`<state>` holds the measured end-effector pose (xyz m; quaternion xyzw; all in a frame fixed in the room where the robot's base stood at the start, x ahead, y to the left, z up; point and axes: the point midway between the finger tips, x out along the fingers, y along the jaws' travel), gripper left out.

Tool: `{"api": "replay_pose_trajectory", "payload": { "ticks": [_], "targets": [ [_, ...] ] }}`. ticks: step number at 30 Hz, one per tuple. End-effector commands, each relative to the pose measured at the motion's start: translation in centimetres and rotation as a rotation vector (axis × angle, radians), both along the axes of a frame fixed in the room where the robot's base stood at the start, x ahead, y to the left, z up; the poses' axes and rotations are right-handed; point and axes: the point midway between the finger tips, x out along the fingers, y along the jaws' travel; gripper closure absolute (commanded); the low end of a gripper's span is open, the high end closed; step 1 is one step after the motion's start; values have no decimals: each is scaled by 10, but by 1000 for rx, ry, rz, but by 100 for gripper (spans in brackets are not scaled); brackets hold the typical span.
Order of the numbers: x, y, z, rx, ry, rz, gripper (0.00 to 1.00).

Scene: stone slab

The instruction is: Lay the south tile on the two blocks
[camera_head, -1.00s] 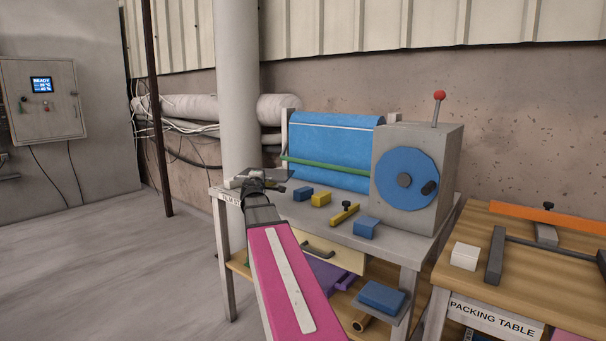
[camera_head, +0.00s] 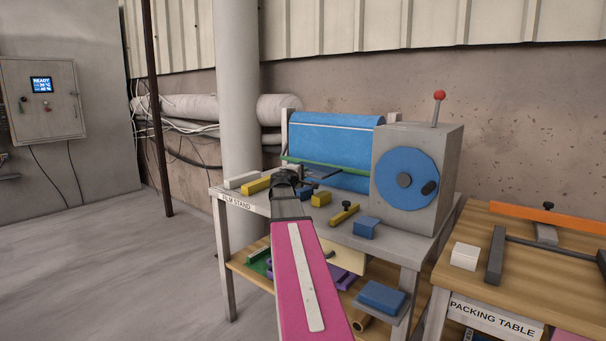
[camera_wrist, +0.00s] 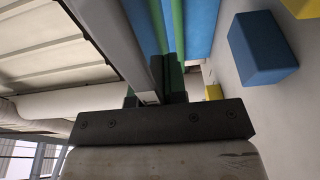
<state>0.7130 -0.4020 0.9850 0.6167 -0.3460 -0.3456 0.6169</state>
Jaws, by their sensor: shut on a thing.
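My gripper (camera_head: 298,177) is over the back left of the stand top (camera_head: 385,243), shut on a thin dark grey slab (camera_head: 322,171), probably the south tile. The slab reaches to the right in front of the blue roll; its far side is partly hidden. In the wrist view a long grey piece (camera_wrist: 112,42) runs out from the jaws, but I cannot tell its full shape. A pale grey block (camera_head: 240,180) and a yellow block (camera_head: 257,185) lie left of my gripper. A blue block (camera_head: 303,193) and a yellow block (camera_head: 321,199) sit right of it. I cannot tell which two blocks are meant.
A grey machine with a blue wheel (camera_head: 404,180) stands at the stand's right. The blue roll (camera_head: 335,135) and green bar are behind. A yellow bar with a black knob (camera_head: 345,212) and another blue block (camera_head: 366,228) lie in front. The packing table (camera_head: 465,281) is at right.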

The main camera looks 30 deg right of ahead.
Motion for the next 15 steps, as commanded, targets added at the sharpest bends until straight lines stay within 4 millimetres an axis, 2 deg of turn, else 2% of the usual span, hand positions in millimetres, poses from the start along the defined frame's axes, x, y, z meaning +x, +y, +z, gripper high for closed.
{"api": "replay_pose_trajectory", "payload": {
  "ticks": [5, 15],
  "targets": [
    [0, 0, -9, -2, 3, 0, 100],
    [0, 0, -41, -1, 2, 1, 100]
  ]
}}
